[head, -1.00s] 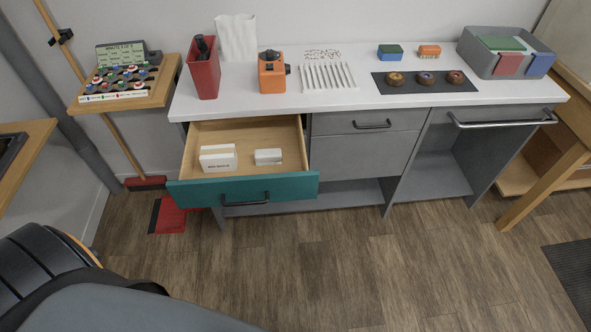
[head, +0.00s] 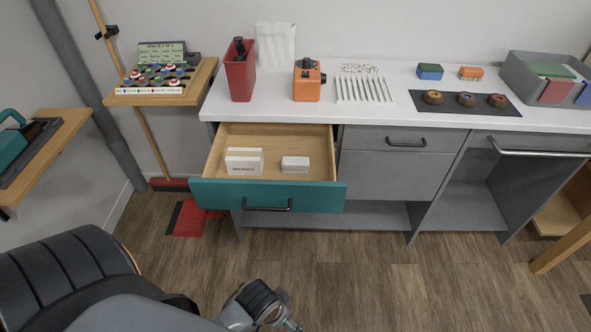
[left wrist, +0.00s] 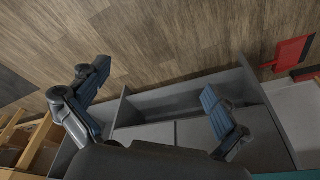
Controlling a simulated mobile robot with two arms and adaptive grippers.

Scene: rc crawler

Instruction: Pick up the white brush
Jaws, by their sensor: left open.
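I cannot clearly make out a white brush. In the head view the open drawer (head: 268,196) holds a white box with dark print (head: 244,167) and a smaller white block (head: 295,164); I cannot tell whether either is a brush. An orange brush-like block with a pale underside (head: 471,73) lies on the counter. My left gripper (left wrist: 153,78) is open and empty in the left wrist view, with its fingers spread over the floor and cabinet. Part of its arm shows at the bottom edge of the head view, in front of and below the drawer. My right gripper is not in view.
The white counter (head: 380,115) carries a red holder (head: 239,77), orange device (head: 307,83), donuts on a dark mat (head: 465,112) and grey bin (head: 516,75). Floor before the cabinet is clear.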

